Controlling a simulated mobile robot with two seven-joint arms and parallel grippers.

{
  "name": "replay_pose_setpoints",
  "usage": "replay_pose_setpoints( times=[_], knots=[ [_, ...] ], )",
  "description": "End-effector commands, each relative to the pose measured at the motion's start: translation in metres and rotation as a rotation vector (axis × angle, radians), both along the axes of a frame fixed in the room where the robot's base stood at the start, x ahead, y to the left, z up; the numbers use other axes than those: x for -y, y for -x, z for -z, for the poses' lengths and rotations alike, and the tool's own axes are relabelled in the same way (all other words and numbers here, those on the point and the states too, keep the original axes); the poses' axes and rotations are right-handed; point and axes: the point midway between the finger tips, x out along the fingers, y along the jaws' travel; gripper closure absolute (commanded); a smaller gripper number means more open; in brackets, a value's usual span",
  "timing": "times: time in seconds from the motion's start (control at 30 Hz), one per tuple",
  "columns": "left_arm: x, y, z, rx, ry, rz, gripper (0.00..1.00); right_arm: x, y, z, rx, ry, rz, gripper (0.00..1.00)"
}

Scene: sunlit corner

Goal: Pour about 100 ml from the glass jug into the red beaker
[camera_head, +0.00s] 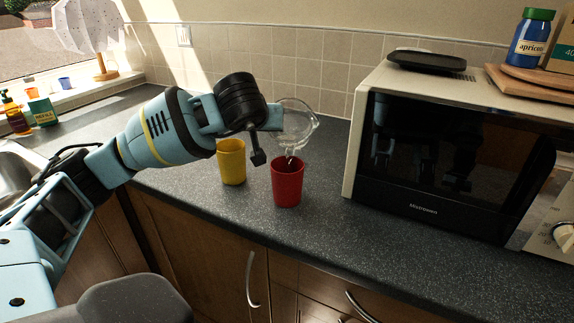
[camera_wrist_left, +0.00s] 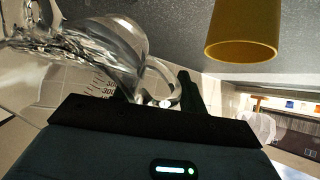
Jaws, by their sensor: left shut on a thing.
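The clear glass jug (camera_head: 299,121) is tilted in the air above the red beaker (camera_head: 288,185), its lower end close over the beaker's mouth. A thin clear streak shows between jug and beaker, like falling liquid. The red beaker stands upright on the counter; its liquid level cannot be read. My left gripper (camera_head: 274,118) is shut on the jug, at its left side. In the left wrist view the jug (camera_wrist_left: 110,45) lies tipped, with liquid in it and printed measure marks. The handle is by the fingers (camera_wrist_left: 185,95). My right gripper is not in view.
A yellow beaker (camera_head: 232,163) stands upright just left of the red one; it also shows in the left wrist view (camera_wrist_left: 245,28). A microwave (camera_head: 440,150) stands close on the right. The counter (camera_head: 345,235) in front is clear.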

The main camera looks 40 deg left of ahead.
Motion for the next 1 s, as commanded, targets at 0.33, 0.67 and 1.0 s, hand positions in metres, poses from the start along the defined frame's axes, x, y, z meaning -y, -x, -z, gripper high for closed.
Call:
replay_pose_setpoints(
  times=[0.33,0.67,1.0],
  knots=[
    [-0.0041,-0.0031,-0.0032,0.017,-0.007,-0.001,1.0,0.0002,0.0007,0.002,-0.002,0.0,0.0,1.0],
    [-0.0024,-0.0038,-0.0031,0.029,-0.015,0.0,1.0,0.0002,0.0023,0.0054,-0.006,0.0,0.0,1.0],
    [-0.0035,-0.006,-0.0021,0.035,-0.02,-0.001,1.0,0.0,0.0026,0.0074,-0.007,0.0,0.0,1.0]
  ],
)
